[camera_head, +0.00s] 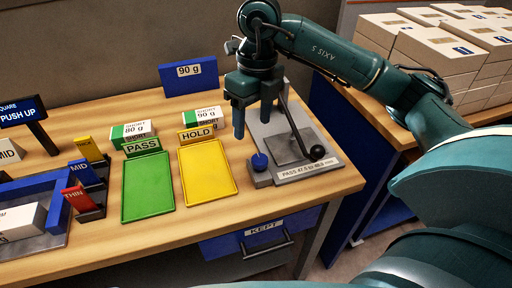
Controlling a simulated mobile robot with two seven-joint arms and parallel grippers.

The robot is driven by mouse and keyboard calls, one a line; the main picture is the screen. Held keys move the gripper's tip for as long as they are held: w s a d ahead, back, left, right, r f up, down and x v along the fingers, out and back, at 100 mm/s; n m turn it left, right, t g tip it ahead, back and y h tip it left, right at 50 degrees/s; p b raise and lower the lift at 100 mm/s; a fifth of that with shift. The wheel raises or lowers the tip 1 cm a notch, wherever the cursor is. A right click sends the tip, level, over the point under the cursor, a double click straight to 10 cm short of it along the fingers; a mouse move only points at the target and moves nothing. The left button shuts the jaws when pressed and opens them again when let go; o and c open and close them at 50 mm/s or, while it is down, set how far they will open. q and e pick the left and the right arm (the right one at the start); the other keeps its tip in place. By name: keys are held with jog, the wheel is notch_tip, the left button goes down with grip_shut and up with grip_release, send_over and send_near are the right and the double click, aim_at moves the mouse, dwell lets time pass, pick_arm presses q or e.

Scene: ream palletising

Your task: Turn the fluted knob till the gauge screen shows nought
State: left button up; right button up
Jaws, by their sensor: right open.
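A small blue knob (260,161) sits at the front left corner of the grey gauge (283,130) near the table's right end. Its fluting is too small to make out. My right gripper (253,122) is open and empty, pointing down above and slightly behind the knob, apart from it. The gripper and its arm cover the back of the gauge. I see no lit readout on the gauge, so its number cannot be read. The gauge's front plate carries a printed PASS range. My left gripper is out of view.
A black-balled lever (317,152) slants across the gauge. Left of it lie a yellow HOLD tray (208,172) and a green PASS tray (147,188). A blue 90 g sign (188,76) stands behind. Wrapped reams (437,50) are stacked at right. A KEPT drawer (262,232) is below.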

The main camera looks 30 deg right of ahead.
aim_at(259, 158)
jog(key=shift+h, duration=0.5)
jog(key=f, duration=0.3)
jog(key=d+f+p, duration=0.1)
jog(key=f, duration=0.3)
jog(key=d+f+p, duration=0.1)
jog(key=f, duration=0.3)
jog(key=shift+w+f, duration=0.15)
jog(key=shift+w, duration=0.1)
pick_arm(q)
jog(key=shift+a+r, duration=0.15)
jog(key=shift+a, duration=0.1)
pick_arm(e)
jog(key=shift+f, duration=0.4)
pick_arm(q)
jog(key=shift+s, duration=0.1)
pick_arm(e)
jog(key=c, duration=1)
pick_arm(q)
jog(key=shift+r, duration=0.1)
